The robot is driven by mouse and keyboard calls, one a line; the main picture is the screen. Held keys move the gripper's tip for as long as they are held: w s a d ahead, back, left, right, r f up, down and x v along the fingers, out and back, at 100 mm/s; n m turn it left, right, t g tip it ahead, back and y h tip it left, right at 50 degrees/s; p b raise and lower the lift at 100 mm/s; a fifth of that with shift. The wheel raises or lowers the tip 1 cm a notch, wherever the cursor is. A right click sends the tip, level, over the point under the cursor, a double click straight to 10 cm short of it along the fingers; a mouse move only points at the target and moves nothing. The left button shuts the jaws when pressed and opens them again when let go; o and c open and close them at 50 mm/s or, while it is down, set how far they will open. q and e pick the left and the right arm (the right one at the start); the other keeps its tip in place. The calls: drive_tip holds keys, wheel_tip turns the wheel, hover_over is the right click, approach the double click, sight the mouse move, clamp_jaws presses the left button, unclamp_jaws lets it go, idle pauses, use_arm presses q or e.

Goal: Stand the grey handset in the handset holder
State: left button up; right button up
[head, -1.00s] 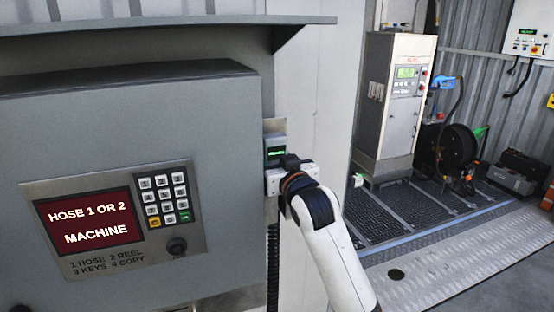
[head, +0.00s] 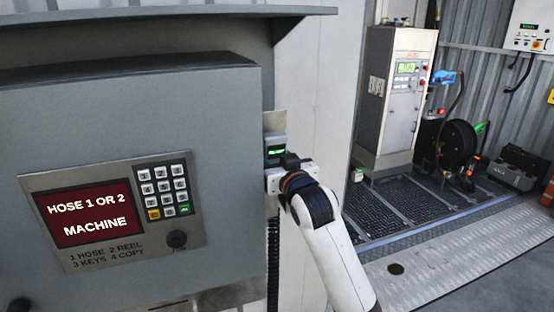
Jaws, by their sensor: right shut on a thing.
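The grey handset (head: 275,142), with a small green-lit display, is upright at the right side of the grey cabinet. My right gripper (head: 279,176) is shut on its lower part, and my white wrist hides much of that end. A pale metal plate (head: 274,119) shows just behind and above the handset; it looks like part of the handset holder. I cannot tell whether the handset is seated in it or just in front of it. My left gripper is out of view.
The grey cabinet (head: 120,110) with a keypad and a red screen reading "HOSE 1 OR 2 MACHINE" fills the left. A coiled black cord (head: 273,260) hangs below my gripper. A pump cabinet (head: 395,100) and a hose reel (head: 458,148) stand far right. The floor at lower right is clear.

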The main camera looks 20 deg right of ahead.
drive_tip(key=shift+f, duration=0.4)
drive_tip(key=o, duration=1.2)
drive_tip(key=shift+o, duration=0.2)
drive_tip(key=shift+s+f, duration=0.1)
